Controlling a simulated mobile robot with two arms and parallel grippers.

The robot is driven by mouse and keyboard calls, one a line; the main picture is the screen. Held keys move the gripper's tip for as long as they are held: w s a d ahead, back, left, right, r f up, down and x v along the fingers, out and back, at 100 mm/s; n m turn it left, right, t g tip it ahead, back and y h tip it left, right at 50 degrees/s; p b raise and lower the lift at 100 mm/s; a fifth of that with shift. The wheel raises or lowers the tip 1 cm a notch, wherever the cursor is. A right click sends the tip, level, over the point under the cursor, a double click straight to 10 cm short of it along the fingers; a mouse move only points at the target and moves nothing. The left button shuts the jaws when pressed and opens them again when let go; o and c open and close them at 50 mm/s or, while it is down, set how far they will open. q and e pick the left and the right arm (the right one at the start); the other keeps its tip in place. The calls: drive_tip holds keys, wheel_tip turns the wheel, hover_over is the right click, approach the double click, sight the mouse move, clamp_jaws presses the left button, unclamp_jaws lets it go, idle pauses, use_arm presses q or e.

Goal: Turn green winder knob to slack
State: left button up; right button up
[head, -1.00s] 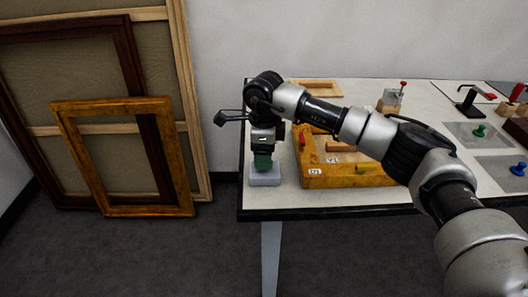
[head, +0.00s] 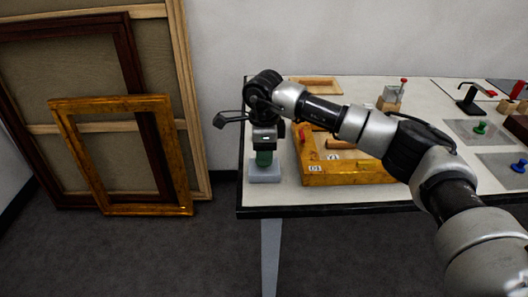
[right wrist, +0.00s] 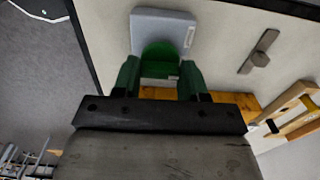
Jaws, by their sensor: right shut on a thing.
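The green winder knob (right wrist: 160,54) stands upright on a pale grey block near the left end of the table. The block (head: 264,175) also shows in the head view. My right gripper (head: 264,157) points down over the block and is shut on the knob. In the right wrist view, the green fingers of this gripper (right wrist: 160,72) stand on both sides of the knob. In the head view the fingers and knob merge into one green patch, and the knob's mark cannot be read. My left gripper is not in view.
A wooden frame box (head: 340,178) with a label stands just right of the block. Further right are a green peg (head: 480,127), a blue peg (head: 520,167) and a black stand (head: 468,100). Picture frames (head: 122,208) lean on the wall, left of the table.

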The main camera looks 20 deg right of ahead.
drive_tip(key=o, duration=0.9)
wheel_tip(320, 180, up, 11)
drive_tip(key=shift+f+b, duration=0.1)
drive_tip(key=shift+b, duration=0.25)
